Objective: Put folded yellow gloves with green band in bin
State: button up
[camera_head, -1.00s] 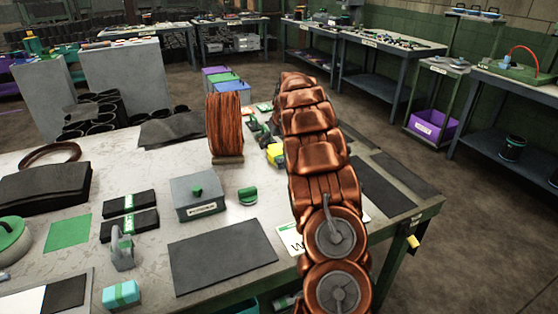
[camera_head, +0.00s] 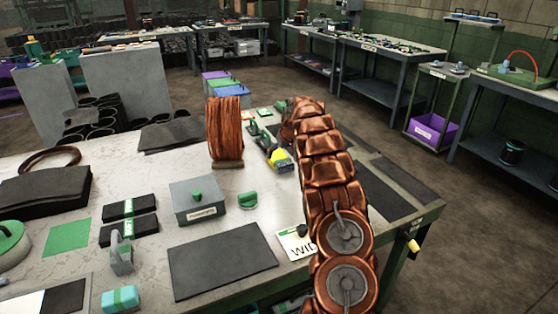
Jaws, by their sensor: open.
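A small yellow item (camera_head: 279,158) lies on the table just left of my arm, beside dark and green items. It may be the folded yellow gloves, but it is too small to tell, and I cannot make out a separate green band. My copper-coloured arm reaches from the bottom right up over the table's right part. Its far end bends down left of a dark mat, and my gripper is hidden behind the arm links. Purple, green and blue bins (camera_head: 232,90) stand behind the table's far edge. Which bin the task names is not clear.
A copper wire spool (camera_head: 226,130) stands upright left of the yellow item. A grey box (camera_head: 197,200) with a green knob, a dark mat (camera_head: 221,260) and black bundles (camera_head: 129,218) lie on the near table (camera_head: 150,275). A purple bin (camera_head: 432,128) is under a right-hand table.

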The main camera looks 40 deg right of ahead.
aim_at(279, 156)
jog(key=shift+p+x, duration=0.4)
jog(key=shift+x, duration=0.5)
jog(key=shift+p+x, duration=0.3)
jog(key=shift+x, duration=1)
jog(key=shift+w, duration=0.15)
jog(key=c, duration=1.3)
jog(key=shift+r, duration=0.1)
jog(key=shift+a+r+b, duration=0.1)
jog(key=shift+r+b, duration=0.55)
jog(key=shift+r, duration=0.9)
jog(key=shift+s+a+r, duration=0.15)
jog(key=shift+s+a, duration=0.05)
jog(key=shift+s, duration=0.05)
